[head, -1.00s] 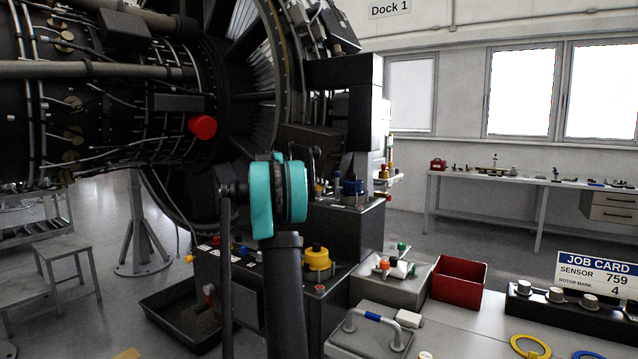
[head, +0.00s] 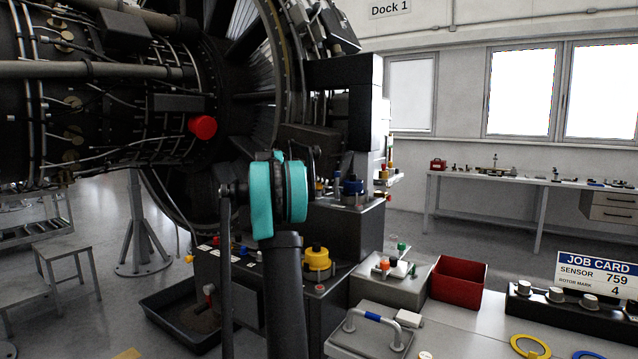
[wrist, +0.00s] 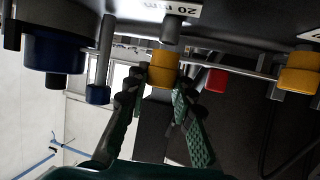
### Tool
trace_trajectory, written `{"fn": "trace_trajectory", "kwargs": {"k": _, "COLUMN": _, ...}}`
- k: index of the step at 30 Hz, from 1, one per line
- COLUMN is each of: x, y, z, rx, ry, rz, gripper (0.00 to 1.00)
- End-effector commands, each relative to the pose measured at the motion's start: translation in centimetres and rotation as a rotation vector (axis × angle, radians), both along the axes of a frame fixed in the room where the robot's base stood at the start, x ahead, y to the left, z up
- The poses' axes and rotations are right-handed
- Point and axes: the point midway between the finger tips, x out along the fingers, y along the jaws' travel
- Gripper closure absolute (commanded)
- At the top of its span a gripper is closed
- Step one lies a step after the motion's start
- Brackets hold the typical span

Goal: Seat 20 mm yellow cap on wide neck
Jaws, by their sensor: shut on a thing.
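The yellow cap (wrist: 162,69) is in the middle of the wrist view, between the two green-padded fingers of my gripper (wrist: 162,82), which is shut on it. The cap lies in line with a grey neck (wrist: 171,28) beside a "20 mm" label (wrist: 168,8). Cap and neck look close or touching; I cannot tell how far the cap sits on the neck. In the head view my arm's teal joint stands in the middle, and my gripper cannot be made out.
In the wrist view, a blue cap (wrist: 97,94) and a larger dark blue one (wrist: 54,52) are left, a red cap (wrist: 216,80) and another yellow cap (wrist: 299,74) right.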

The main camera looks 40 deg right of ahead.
Motion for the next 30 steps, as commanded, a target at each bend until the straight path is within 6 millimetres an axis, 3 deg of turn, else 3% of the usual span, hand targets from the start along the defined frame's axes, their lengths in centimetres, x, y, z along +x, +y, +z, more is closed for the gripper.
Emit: {"fn": "trace_trajectory", "kwargs": {"k": 30, "x": 0.0, "y": 0.0, "z": 4.6, "rx": 0.000, "ry": 0.000, "rz": 0.000, "gripper": 0.87}}
